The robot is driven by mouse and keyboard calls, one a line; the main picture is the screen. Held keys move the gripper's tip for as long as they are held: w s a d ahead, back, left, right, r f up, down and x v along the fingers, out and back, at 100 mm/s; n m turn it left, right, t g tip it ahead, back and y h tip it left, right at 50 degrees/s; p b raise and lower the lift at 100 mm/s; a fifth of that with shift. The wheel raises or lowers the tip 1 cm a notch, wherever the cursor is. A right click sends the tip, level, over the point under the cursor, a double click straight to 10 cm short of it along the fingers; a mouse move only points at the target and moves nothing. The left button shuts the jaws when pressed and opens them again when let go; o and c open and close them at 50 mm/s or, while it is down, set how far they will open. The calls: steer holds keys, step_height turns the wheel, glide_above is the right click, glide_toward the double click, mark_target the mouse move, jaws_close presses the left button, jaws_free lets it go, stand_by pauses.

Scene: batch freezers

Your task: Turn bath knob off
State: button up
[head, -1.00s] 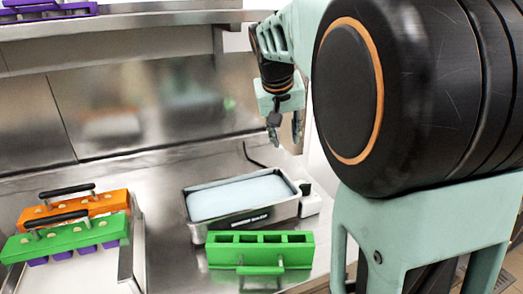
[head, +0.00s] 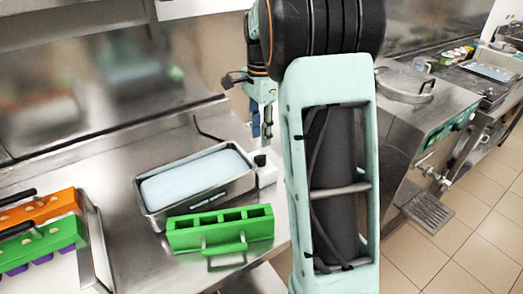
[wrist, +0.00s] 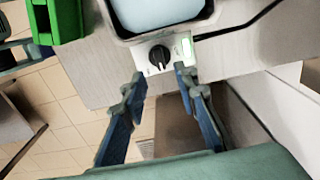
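The bath (head: 195,180) is a steel basin of pale blue liquid on the steel counter. A white control box (head: 266,176) sits at its right end. The black bath knob (head: 260,160) is on this box; in the wrist view the knob (wrist: 159,57) shows a pointer ridge, with a small green-lit panel beside it. My gripper (wrist: 158,85) is open and empty, its two blue-padded fingers apart, with the knob visible between and beyond the tips. In the head view my gripper (head: 262,135) hangs just above the box, and no contact is visible.
A green mold (head: 220,229) with a handle stands in front of the bath. Orange and green molds (head: 40,235) sit at the left. A black cable (wrist: 240,25) runs from the box. A counter edge drops to tiled floor at the right.

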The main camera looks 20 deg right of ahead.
mark_target(261, 155)
step_height(261, 155, down, 7)
steer(key=shift+r, duration=0.2)
jaws_close()
